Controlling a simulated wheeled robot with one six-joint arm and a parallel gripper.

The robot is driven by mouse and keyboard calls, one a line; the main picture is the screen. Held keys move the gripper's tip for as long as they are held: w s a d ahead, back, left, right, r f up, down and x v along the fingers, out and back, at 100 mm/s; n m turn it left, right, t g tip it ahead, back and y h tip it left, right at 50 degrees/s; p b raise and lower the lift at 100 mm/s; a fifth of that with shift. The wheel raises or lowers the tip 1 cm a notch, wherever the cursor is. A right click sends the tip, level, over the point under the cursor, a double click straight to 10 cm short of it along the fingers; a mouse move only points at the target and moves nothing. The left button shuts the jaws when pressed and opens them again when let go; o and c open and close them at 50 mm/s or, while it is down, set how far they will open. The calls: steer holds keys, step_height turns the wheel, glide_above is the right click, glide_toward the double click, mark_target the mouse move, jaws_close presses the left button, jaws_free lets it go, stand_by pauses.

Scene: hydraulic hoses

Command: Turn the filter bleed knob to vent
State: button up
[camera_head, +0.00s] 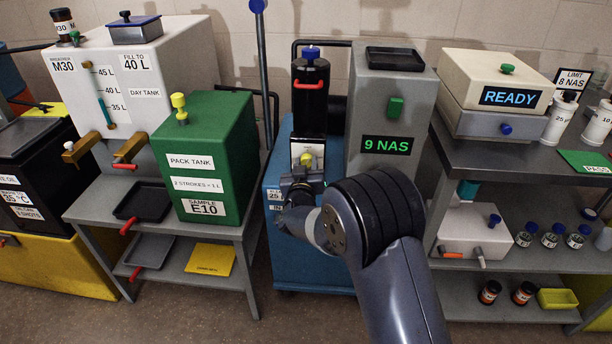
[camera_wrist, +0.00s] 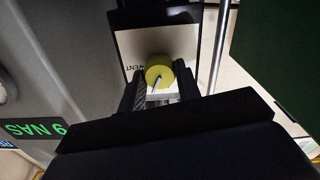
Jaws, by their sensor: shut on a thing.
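The filter bleed knob is a round yellow knob (camera_wrist: 158,70) with a pale pointer line, on a white plate (camera_wrist: 190,42) lettered "VENT" at its left in the wrist view. The knob also shows in the head view (camera_head: 306,160), below the black filter housing (camera_head: 311,100) with a red handle and blue cap. My gripper (camera_wrist: 160,90) is shut on the knob, one finger on each side. In the wrist view the pointer slants toward the lower left. Most of the plate's lettering is hidden or too small to read.
The grey unit reading "9 NAS" (camera_head: 388,146) stands close to the right of the filter. The green pack tank (camera_head: 205,155) stands to the left, with a thin grey pole (camera_head: 265,70) between. A blue cart (camera_head: 310,265) is below my gripper.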

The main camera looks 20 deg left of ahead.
steer(key=m+b, duration=0.3)
steer(key=shift+f+m+b, duration=0.2)
steer(key=shift+m+b, duration=0.2)
steer(key=m+b, duration=0.3)
steer(key=shift+m, duration=0.3)
steer(key=m+b, duration=0.4)
steer(key=m, duration=0.1)
steer(key=shift+r, duration=0.2)
steer(key=shift+m, duration=0.3)
steer(key=o, duration=1)
steer(key=v, duration=1)
steer(key=shift+s+p, duration=0.3)
steer(key=shift+s, duration=0.05)
